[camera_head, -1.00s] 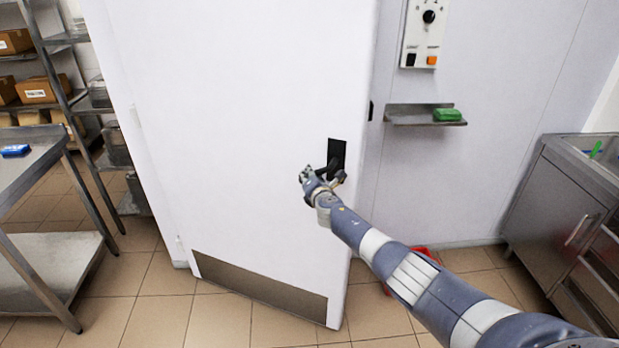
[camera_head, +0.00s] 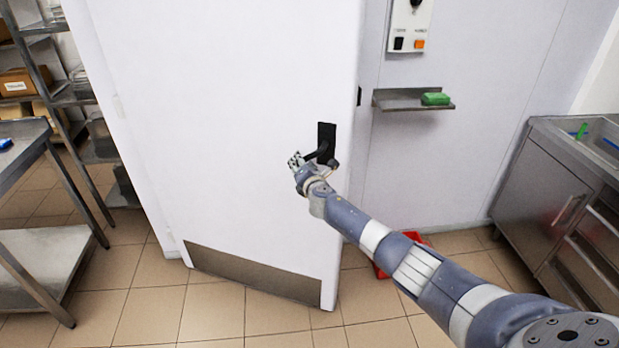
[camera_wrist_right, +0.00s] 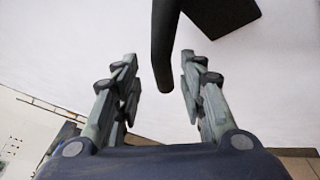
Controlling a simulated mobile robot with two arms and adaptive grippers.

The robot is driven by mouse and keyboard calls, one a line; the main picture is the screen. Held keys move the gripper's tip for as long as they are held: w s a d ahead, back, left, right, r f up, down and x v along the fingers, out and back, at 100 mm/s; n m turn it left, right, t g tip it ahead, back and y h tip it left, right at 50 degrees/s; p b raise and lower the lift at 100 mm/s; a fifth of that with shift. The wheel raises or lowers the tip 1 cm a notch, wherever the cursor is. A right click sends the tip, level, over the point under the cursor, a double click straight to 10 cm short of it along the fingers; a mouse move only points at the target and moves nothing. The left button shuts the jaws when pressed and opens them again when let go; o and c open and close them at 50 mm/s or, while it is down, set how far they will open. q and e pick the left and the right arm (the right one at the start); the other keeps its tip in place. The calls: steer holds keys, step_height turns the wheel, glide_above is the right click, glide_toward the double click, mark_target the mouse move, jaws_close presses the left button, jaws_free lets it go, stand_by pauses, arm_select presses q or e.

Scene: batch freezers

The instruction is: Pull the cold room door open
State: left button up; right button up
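The white cold room door (camera_head: 230,120) stands ajar in the head view, its right edge swung out from the wall. Its black handle (camera_head: 326,142) is near the right edge, with a lever pointing left. My right gripper (camera_head: 300,165) is at this lever, low in front of the door. In the right wrist view, the two fingers (camera_wrist_right: 160,85) are apart, with the dark lever (camera_wrist_right: 163,50) reaching down between them. Gaps show on both sides of the lever, so the fingers are not closed on it. My left gripper is not in view.
A steel table (camera_head: 45,245) and shelving with boxes (camera_head: 25,82) are at the left. A small wall shelf (camera_head: 400,99) holds a green block. A steel sink unit (camera_head: 550,190) stands at the right. A red container (camera_head: 381,268) is partly behind my arm. Tiled floor before the door is clear.

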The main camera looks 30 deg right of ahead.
steer(key=v, duration=1)
steer(key=shift+s, duration=0.1)
